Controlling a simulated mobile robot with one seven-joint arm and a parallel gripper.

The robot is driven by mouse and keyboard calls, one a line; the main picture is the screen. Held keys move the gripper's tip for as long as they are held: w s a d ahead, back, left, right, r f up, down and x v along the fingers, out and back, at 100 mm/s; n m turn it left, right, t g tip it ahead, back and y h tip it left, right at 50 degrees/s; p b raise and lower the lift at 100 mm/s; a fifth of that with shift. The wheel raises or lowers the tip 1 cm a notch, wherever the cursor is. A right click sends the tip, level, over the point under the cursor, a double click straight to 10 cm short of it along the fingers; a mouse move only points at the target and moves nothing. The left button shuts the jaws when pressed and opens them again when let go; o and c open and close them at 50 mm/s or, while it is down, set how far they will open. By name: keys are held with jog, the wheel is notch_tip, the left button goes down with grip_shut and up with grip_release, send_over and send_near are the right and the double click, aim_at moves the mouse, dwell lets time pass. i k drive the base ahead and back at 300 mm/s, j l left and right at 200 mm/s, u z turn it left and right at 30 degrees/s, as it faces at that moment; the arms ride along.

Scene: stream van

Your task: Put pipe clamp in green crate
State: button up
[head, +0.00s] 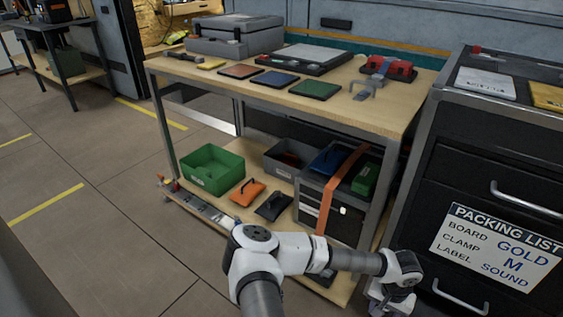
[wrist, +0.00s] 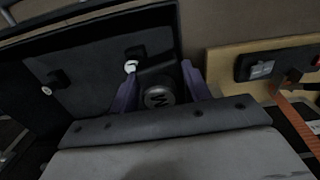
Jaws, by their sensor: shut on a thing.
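The green crate (head: 203,178) stands open on the lower shelf of the wooden bench, at the left in the head view. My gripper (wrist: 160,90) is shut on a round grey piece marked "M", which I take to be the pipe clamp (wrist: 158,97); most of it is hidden. In the head view my wrist is low at the right, by the dark drawer cabinet, and the fingers and clamp are not clear there. The gripper is well to the right of the crate and apart from it. Another grey clamp-like piece (head: 368,86) lies on the bench top.
An orange pouch (head: 247,192) and a black pouch (head: 273,206) lie right of the crate. A grey bin (head: 285,166) and a dark box with an orange strap (head: 325,200) stand further right. The drawer cabinet (head: 480,215) bears a packing list. Floor at left is clear.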

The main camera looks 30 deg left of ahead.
aim_at(215, 172)
jog(key=i+j+u, duration=0.15)
jog(key=u, duration=0.25)
jog(key=i+j+u, duration=0.15)
jog(key=j+u, duration=0.2)
jog(key=i+j+u, duration=0.35)
jog(key=i+j, duration=0.15)
jog(key=i, duration=0.25)
jog(key=i+j, duration=0.25)
jog(key=i, duration=0.15)
jog(key=i+j, duration=0.25)
jog(key=i, duration=0.1)
